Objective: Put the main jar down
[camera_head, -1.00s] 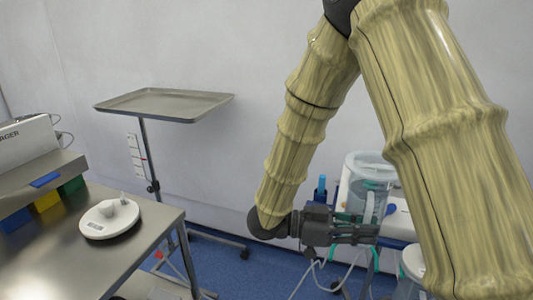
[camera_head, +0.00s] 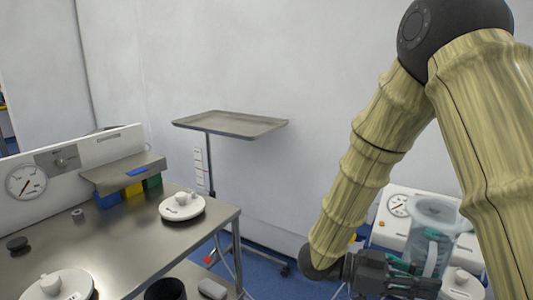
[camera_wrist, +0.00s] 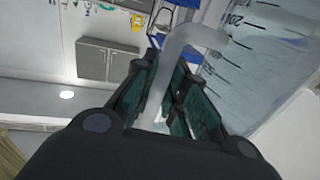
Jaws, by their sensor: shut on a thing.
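The main jar (camera_head: 432,214) is a clear, lidded container with a handle, at the right of the head view. My gripper (camera_head: 428,284) is shut on its handle, and the jar looks roughly upright. In the wrist view, the pale curved handle (camera_wrist: 170,62) passes between the green finger pads of my gripper (camera_wrist: 178,98). The jar's graduated wall (camera_wrist: 245,62) shows beside the fingers. My arm covers part of the view near the jar, and the jar's base is not clearly visible.
A tray stand (camera_head: 230,124) is behind. A white unit with a gauge (camera_head: 396,205) is behind the jar.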

